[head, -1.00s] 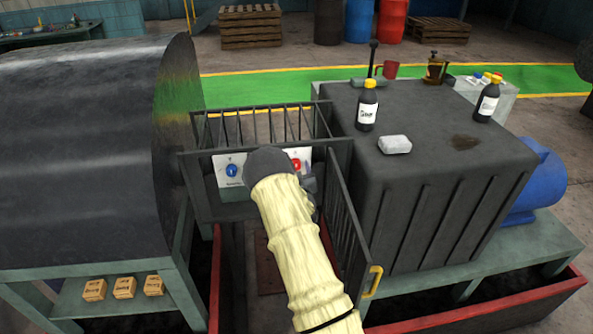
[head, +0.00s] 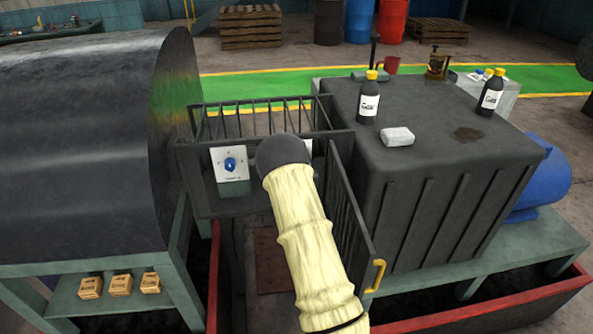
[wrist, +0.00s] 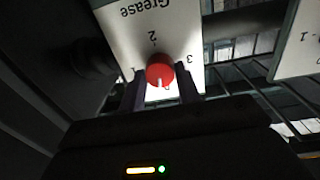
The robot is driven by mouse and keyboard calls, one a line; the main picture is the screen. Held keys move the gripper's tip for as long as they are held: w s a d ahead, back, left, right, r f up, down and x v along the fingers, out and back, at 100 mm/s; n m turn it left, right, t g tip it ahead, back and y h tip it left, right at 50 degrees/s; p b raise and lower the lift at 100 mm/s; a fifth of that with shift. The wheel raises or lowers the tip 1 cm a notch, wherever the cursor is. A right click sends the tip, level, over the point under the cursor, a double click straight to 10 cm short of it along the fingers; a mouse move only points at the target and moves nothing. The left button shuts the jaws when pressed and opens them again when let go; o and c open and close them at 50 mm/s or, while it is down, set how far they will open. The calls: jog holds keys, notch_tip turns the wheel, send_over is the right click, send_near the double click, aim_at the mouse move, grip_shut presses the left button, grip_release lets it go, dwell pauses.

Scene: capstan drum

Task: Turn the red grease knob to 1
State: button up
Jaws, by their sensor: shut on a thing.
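The red grease knob (wrist: 158,66) sits on a white plate (wrist: 124,25) marked "Grease", which appears upside down in the wrist view. Numbers 1, 2 and 3 are visible around it. The knob's pale pointer mark faces the bottom of the picture, away from the 2. My gripper (wrist: 162,80) is shut on the knob, with one dark finger on each side. In the head view my arm hides the knob and fingers; only a sliver of its plate (head: 308,147) shows.
A blue knob on a white plate (head: 231,164) is left of my arm. A black railing (head: 350,215) with a yellow handle (head: 375,276) surrounds the knobs. The big dark drum (head: 80,150) stands left; a dark housing (head: 450,190) with bottles on top stands right.

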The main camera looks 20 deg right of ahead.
jog(key=shift+d+m+y+b, duration=0.1)
jog(key=shift+m+y+b, duration=0.4)
jog(key=shift+m+b, duration=7.65)
jog(key=shift+r+n+b, duration=0.1)
jog(key=shift+n+b, duration=0.55)
jog(key=shift+b, duration=0.1)
jog(key=o, duration=1)
jog(key=shift+c, duration=0.2)
jog(key=shift+s, duration=0.15)
